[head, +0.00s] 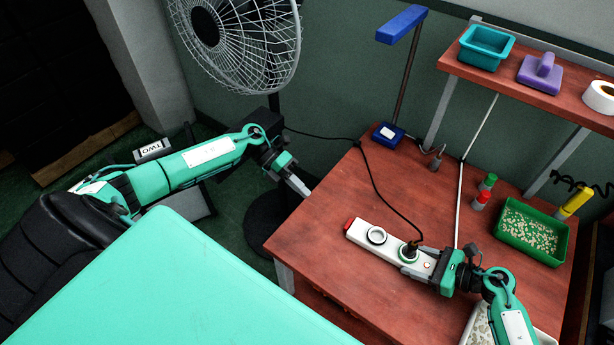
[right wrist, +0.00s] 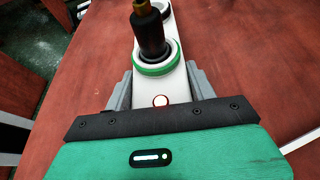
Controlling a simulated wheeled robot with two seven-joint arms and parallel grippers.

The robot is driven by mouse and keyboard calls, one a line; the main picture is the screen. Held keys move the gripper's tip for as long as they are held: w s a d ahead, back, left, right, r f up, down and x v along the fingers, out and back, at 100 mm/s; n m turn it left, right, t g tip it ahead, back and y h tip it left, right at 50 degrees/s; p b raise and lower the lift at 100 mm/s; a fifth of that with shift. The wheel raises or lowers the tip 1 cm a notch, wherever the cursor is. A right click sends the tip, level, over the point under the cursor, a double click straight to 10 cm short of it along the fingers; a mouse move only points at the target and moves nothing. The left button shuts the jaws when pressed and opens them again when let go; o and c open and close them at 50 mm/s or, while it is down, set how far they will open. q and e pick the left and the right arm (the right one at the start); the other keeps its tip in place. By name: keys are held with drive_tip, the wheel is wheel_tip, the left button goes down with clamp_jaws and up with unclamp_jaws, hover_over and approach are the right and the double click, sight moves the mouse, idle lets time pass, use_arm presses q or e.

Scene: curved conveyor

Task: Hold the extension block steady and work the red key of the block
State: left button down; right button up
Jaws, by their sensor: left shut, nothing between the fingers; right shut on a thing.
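The white extension block (head: 393,247) lies on the red-brown table. Its red key (head: 349,223) is at the far left end and is not in the right wrist view. One socket (head: 376,236) is empty; the other, green-ringed, holds a black plug (head: 410,249) with a cable. My right gripper (head: 428,263) is shut on the block's right end, one finger on each side; the block also shows in the right wrist view (right wrist: 178,88). My left gripper (head: 303,189) is shut and empty, beyond the table's left edge, up and left of the red key.
A fan (head: 240,40) stands behind my left arm. The table around the red key is clear.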

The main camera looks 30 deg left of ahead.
drive_tip(key=o, duration=1.4)
drive_tip(key=shift+c, duration=0.2)
drive_tip(key=shift+d, duration=0.1)
